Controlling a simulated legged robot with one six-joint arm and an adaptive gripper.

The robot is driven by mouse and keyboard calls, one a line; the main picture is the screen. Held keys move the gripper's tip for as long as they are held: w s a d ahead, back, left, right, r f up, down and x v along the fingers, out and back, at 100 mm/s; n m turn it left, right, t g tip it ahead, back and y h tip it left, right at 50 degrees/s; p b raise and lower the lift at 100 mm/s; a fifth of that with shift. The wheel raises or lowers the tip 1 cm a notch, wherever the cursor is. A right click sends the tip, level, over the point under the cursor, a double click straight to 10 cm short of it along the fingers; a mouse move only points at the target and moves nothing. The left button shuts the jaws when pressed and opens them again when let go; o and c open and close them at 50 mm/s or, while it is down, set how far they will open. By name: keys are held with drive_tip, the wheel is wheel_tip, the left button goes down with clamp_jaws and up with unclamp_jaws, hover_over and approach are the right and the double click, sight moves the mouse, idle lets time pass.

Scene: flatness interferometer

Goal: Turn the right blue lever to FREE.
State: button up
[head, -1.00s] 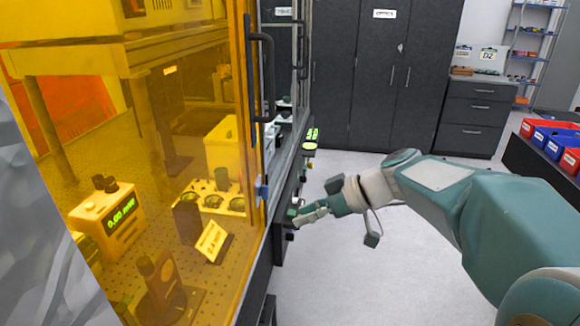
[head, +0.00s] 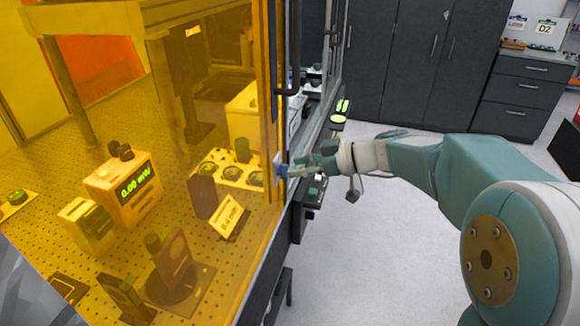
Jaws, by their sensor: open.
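The blue lever (head: 279,165) sits on the front frame of the amber-windowed enclosure (head: 268,110), near the window's right edge. It appears small, and its FREE marking cannot be read. My gripper (head: 293,168) is open, with its fingertips right at the lever from the right side. The fingers partly cover the lever. I cannot tell whether they touch it or stand around it. No second blue lever is visible.
A dark panel with small buttons (head: 314,190) lies just below my gripper. Behind the amber window stand a green-lit meter (head: 135,187) and optics. The grey floor (head: 390,255) to the right is clear.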

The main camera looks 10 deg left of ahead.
sight(283, 172)
drive_tip(key=shift+x, duration=1.15)
drive_tip(key=shift+c, duration=0.3)
clamp_jaws()
